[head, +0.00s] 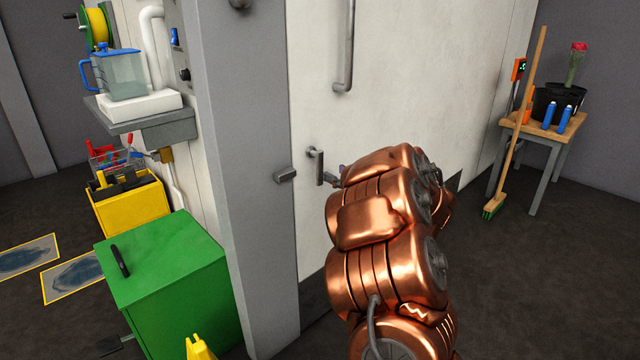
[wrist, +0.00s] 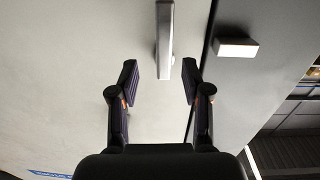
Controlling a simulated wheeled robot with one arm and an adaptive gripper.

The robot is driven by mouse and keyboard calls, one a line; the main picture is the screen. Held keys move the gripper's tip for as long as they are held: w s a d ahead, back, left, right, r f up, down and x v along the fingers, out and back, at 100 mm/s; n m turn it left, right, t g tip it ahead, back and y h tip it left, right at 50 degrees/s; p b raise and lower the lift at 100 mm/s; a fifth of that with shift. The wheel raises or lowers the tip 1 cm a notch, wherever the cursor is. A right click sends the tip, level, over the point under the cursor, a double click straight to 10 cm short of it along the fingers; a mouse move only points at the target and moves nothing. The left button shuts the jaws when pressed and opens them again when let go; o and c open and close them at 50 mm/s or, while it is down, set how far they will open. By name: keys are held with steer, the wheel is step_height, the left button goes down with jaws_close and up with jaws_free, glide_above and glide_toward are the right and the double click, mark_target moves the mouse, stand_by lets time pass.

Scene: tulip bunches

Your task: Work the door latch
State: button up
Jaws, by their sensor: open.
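The latch lever (head: 317,165) is a grey metal bar standing out from the white door (head: 420,95), close to its left edge. A grey block (head: 286,174) sits on the door frame just left of it; it also shows at the right in the wrist view (wrist: 237,48). My gripper (wrist: 160,82) is open and empty, its two dark fingers apart. In the wrist view the lever (wrist: 164,32) comes down from the top edge, its end in line with the gap between the fingertips; I see no contact. In the head view my copper arm hides most of the gripper.
A long pull handle (head: 347,50) is above the lever. The grey door post (head: 245,150) and a green cabinet (head: 170,280) stand left. A broom (head: 518,120) leans by a small wooden table (head: 545,130) at right. The floor between is clear.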

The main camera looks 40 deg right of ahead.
mark_target(322, 171)
steer(key=shift+y, duration=0.3)
steer(key=w+b, duration=0.1)
steer(key=w, duration=0.2)
steer(key=w+f+b, duration=0.1)
steer(key=w, duration=0.2)
steer(key=shift+a+f, duration=0.15)
steer(key=shift+w, duration=0.6)
steer(key=shift+c, duration=0.2)
jaws_close()
